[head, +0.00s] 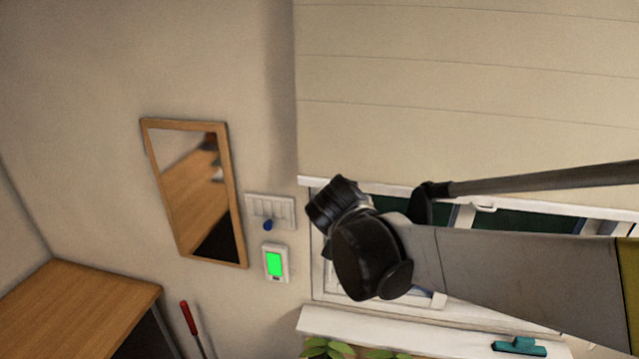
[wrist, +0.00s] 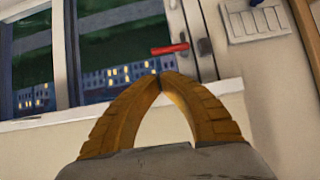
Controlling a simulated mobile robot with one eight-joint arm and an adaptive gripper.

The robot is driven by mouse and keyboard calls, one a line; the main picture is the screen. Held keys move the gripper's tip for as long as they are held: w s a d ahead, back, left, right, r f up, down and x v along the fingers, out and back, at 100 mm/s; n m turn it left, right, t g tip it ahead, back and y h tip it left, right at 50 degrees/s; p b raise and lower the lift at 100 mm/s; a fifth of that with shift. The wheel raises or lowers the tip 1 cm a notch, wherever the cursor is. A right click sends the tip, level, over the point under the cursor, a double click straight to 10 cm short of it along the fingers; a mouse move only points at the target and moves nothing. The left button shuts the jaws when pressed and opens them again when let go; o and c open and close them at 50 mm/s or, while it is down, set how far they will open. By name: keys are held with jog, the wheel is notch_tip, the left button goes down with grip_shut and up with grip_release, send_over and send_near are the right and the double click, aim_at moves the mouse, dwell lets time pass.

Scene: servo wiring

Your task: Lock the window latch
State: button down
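In the wrist view, a red bar-shaped lever (wrist: 170,49) lies nearly horizontal on the white window frame (wrist: 197,20); it looks like the latch. A dark grey piece (wrist: 205,46) sits just right of it on the frame. My gripper (wrist: 158,82) has its two orange-brown fingers curved together, tips meeting, with nothing seen between them. The tips show just below the lever in the picture, apart from it; the depth gap is hard to judge. In the head view my arm covers much of the window (head: 520,218), and the red lever and fingertips are hidden.
A switch panel (head: 285,208) with a blue toggle (head: 267,225) is left of the window, above a green-lit wall unit (head: 275,263). A mirror (head: 195,195) hangs farther left. A white sill (head: 400,327) holds a teal tool (head: 518,346). A wooden cabinet (head: 70,310) stands lower left.

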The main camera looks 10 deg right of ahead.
jog(key=x, duration=1)
jog(key=shift+p, duration=0.4)
